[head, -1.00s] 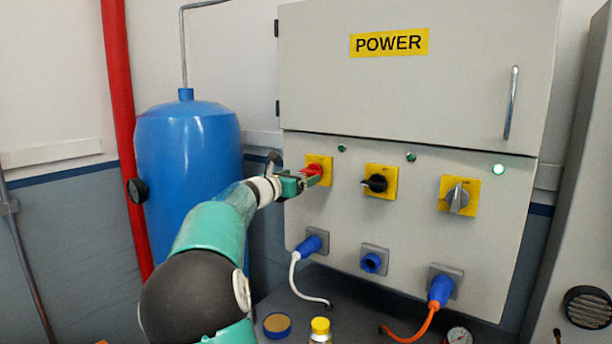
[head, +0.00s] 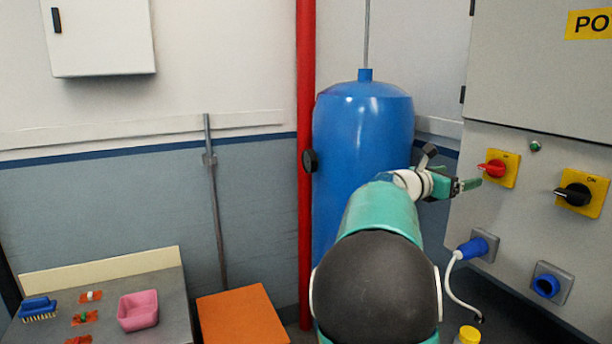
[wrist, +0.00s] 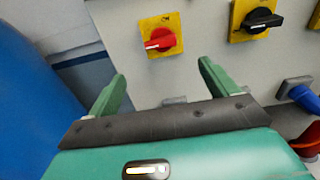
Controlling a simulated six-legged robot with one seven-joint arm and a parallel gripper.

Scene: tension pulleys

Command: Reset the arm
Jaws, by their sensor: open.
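My arm reaches up toward the power cabinet in the head view, with my gripper (head: 470,186) just left of the red rotary switch (head: 494,168) on its yellow plate. In the wrist view my gripper (wrist: 162,85) has its two green fingers spread wide with nothing between them. The red switch (wrist: 160,40) shows beyond the fingertips, apart from them. The black switch (head: 574,194) sits to its right, and it also shows in the wrist view (wrist: 262,20).
A blue tank (head: 362,130) and a red pipe (head: 305,220) stand behind and left of my arm. A blue plug (head: 473,248) with a white cable is below the red switch. A table (head: 165,318) with a pink tray (head: 138,310) and a brush (head: 38,308) is at lower left.

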